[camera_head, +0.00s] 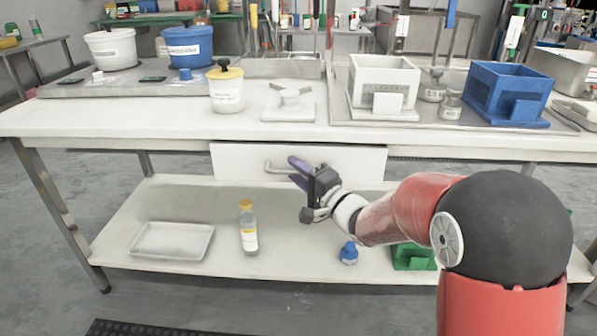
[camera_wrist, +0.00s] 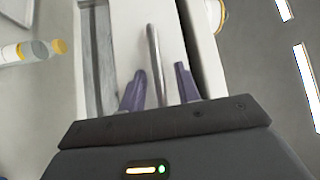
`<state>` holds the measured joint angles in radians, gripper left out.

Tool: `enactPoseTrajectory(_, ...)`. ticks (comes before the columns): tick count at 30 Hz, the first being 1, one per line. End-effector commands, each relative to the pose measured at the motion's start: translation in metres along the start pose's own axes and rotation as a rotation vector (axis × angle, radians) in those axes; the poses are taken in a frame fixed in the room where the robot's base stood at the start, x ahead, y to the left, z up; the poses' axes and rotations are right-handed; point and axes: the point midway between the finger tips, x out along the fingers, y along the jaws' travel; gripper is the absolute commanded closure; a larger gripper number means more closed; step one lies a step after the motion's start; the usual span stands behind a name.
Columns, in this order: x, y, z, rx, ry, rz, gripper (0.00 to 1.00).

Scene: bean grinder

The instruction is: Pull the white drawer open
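The white drawer (camera_head: 345,164) sits under the front edge of the white table. Its front looks flush or nearly flush with the table edge; I cannot tell whether there is a small gap. Its metal bar handle (camera_head: 277,168) is on the drawer front, partly hidden by my gripper (camera_head: 294,170). In the wrist view, my gripper (camera_wrist: 160,71) is open, with one purple finger on each side of the handle (camera_wrist: 154,55). The bar runs between the fingers, with visible space to both. The drawer front (camera_wrist: 125,30) fills the middle of that view.
On the tabletop (camera_head: 160,118) stand a yellow-lidded white container (camera_head: 226,90), a white box (camera_head: 384,82) and a blue box (camera_head: 508,92). The lower shelf holds a white tray (camera_head: 172,241), a yellow-capped bottle (camera_head: 248,228) and a blue-topped item (camera_head: 348,253).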

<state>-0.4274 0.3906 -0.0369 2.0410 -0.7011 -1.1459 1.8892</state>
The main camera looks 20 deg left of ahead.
Motion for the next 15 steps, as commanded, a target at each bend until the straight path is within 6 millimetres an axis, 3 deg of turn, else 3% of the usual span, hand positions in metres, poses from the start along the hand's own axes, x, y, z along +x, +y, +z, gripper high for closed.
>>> enactPoseTrajectory(5, 0.0, 0.0002, -0.0002, 0.0, 0.001, 0.0, 0.68)
enactPoseTrajectory(13, -0.0002, 0.0003, -0.0003, 0.0, 0.001, 0.001, 1.0)
enactPoseTrajectory(15, -0.0003, 0.0003, -0.0003, -0.001, 0.001, 0.001, 1.0)
